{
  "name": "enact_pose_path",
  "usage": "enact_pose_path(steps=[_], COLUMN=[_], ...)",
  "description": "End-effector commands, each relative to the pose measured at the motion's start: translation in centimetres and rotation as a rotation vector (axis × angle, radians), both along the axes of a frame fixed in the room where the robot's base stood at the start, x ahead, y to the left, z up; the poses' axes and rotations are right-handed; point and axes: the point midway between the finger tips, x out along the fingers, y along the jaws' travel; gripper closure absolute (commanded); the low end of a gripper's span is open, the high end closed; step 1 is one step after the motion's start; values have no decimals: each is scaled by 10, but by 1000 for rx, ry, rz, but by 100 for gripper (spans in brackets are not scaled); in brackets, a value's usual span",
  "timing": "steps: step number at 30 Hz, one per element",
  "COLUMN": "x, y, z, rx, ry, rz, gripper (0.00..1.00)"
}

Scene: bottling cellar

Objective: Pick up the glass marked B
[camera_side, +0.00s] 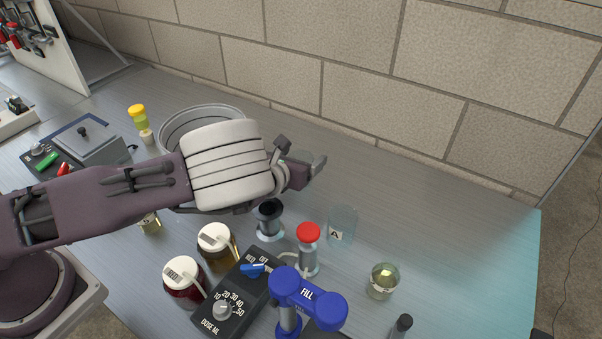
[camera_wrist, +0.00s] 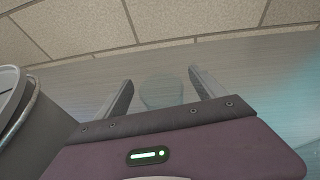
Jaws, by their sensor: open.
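My gripper (camera_side: 301,156) is open above the bench, past the grey bin. In the wrist view its two fingers (camera_wrist: 161,76) stand apart. A faint clear glass (camera_wrist: 161,93) shows between and beyond them; no letter is readable on it, and I cannot tell its distance. In the side view a clear empty glass marked A (camera_side: 341,225) stands right of the red-capped bottle. A glass of pale yellow liquid (camera_side: 383,281) stands at the front right; its mark is not legible. Another labelled glass (camera_side: 150,223) is partly hidden below my arm. I cannot read a B anywhere.
A grey bin (camera_side: 201,112) stands behind my arm and shows at left in the wrist view (camera_wrist: 12,95). White-lidded jars (camera_side: 217,242), a red-capped bottle (camera_side: 308,250), a dosing box (camera_side: 237,294) and a blue fill head (camera_side: 307,296) crowd the front.

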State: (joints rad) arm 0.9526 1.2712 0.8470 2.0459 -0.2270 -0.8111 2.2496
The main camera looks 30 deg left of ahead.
Motion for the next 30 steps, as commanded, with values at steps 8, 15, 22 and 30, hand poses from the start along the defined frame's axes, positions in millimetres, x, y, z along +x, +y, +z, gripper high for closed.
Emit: enact_pose_path(steps=[8,15,22,30], x=[26,28,28,28], y=[3,3,3,3], z=[-32,-33,-33,-32], rx=[0,0,0,0], ry=[-1,-1,-1,-1], rz=[1,0,0,0], gripper=[20,22,68,88])
